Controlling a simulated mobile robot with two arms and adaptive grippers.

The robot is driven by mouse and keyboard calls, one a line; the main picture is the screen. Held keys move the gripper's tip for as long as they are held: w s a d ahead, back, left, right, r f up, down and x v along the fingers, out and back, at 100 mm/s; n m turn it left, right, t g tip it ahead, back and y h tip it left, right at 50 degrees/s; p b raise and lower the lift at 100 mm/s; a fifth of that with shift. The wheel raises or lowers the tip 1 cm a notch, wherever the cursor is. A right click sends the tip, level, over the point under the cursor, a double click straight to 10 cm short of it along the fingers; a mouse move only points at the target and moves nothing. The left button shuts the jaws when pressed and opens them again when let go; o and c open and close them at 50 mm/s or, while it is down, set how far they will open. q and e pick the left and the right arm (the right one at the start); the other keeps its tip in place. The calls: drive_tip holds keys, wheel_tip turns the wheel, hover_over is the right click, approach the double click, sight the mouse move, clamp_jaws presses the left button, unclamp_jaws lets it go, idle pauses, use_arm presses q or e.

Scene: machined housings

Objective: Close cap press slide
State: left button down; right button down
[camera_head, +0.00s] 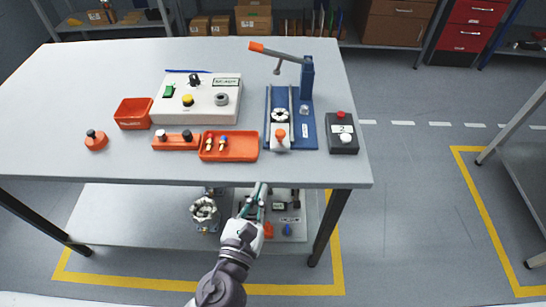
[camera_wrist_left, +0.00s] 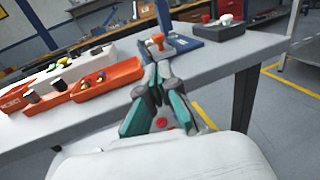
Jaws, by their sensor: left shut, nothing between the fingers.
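The blue cap press (camera_head: 306,110) stands at the right end of the workbench, with an upright column and a lever with an orange handle (camera_head: 257,47) raised to the left. Its slide (camera_head: 281,142), a pale carriage with an orange knob, sits at the front end of the two rails, with a round dark-and-white part (camera_head: 280,116) behind it. The knob (camera_wrist_left: 155,42) also shows in the left wrist view, beyond my fingertips. My left gripper (camera_head: 262,188) is shut and empty, in front of the bench's front edge and apart from the slide.
An orange tray (camera_head: 246,147) with small valves, an orange block (camera_head: 162,144) and a control box (camera_head: 172,108) stand left of the press. A dark button box (camera_head: 343,138) stands to its right. The bench edge (camera_head: 300,184) lies close to my left gripper. A lower shelf holds parts.

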sight(280, 138)
use_arm(q)
drive_tip(key=p+x, duration=0.2)
drive_tip(key=x, duration=1.2)
drive_tip(key=shift+r, duration=0.15)
drive_tip(key=w, duration=0.8)
drive_tip(key=shift+s, duration=0.1)
drive_tip(key=shift+a, duration=0.1)
